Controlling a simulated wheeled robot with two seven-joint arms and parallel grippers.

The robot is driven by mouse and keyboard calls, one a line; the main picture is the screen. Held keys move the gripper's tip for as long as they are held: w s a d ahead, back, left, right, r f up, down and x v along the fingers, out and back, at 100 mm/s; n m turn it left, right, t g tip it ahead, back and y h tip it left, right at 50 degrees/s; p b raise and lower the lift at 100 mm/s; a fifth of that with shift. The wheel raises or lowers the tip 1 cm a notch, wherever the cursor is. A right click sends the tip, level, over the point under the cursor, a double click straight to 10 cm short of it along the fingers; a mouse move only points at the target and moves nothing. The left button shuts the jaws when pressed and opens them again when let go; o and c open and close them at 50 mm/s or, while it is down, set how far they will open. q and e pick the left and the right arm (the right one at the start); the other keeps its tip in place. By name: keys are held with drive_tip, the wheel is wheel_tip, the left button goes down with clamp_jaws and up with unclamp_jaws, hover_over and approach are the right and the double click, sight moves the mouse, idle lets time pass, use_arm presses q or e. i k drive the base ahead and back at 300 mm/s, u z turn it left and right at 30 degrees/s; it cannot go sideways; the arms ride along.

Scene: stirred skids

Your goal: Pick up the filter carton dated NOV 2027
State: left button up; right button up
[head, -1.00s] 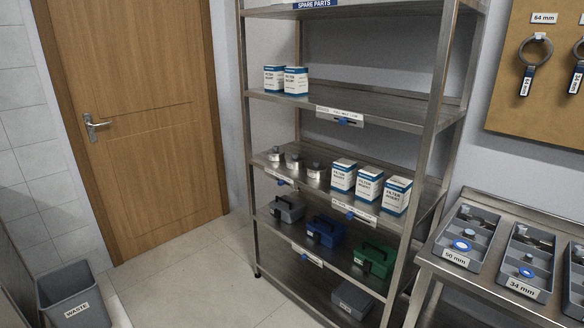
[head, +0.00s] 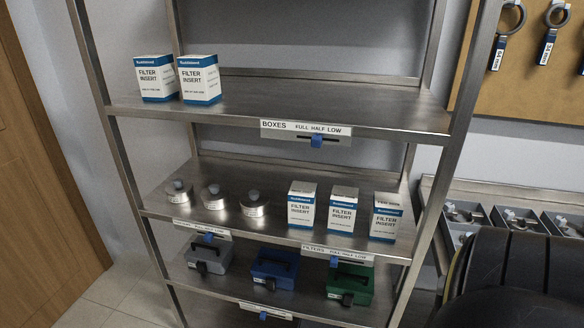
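Several white and blue filter cartons stand upright on the steel shelf unit. Two are on the upper shelf at its left end, a left one (head: 155,80) and a right one (head: 199,82). Three more stand in a row on the middle shelf: a left one (head: 301,206), a centre one (head: 342,212) and a right one (head: 385,219). Their fronts read FILTER INSERT; the small print is too small to read, so I cannot tell which is dated NOV 2027. Neither gripper shows; a dark rounded part of my own body fills the lower right corner.
Metal canisters (head: 254,206) stand left of the middle-shelf cartons. Grey, blue (head: 273,270) and green (head: 348,284) cases sit on the shelf below. The shelf uprights (head: 452,130) bound the sides. The upper shelf's right side is clear. A bench with grey bins (head: 465,213) is at right.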

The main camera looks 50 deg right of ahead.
sight(302, 196)
drive_tip(key=z, duration=1)
drive_tip(key=i, duration=1)
drive_tip(key=z, duration=1.1)
